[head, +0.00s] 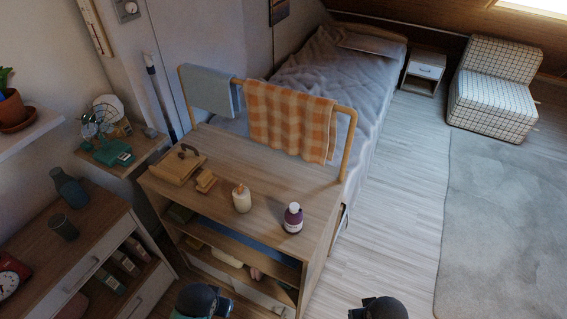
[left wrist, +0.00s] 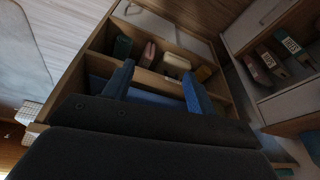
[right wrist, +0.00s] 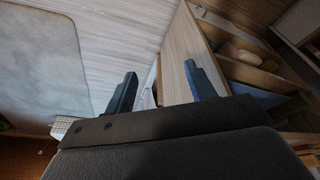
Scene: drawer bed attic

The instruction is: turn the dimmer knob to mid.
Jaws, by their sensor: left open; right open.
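A white plate with a round dimmer knob (head: 130,8) is on the wall at the top left of the head view, partly cut by the frame edge. Its setting is too small to read. My left gripper (left wrist: 157,84) is open and empty in its wrist view, with the shelf unit beyond its fingers. My right gripper (right wrist: 160,84) is open and empty in its wrist view, facing the floor and the shelf unit's side. In the head view, only dark parts of my arms show at the bottom edge, far from the knob.
A wooden shelf unit (head: 240,182) stands in front, with a candle (head: 241,198), a purple bottle (head: 293,217) and a rail holding an orange checked towel (head: 288,118). A side table with a small fan (head: 95,128) stands below the knob's wall. The floor (head: 395,215) at right is clear.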

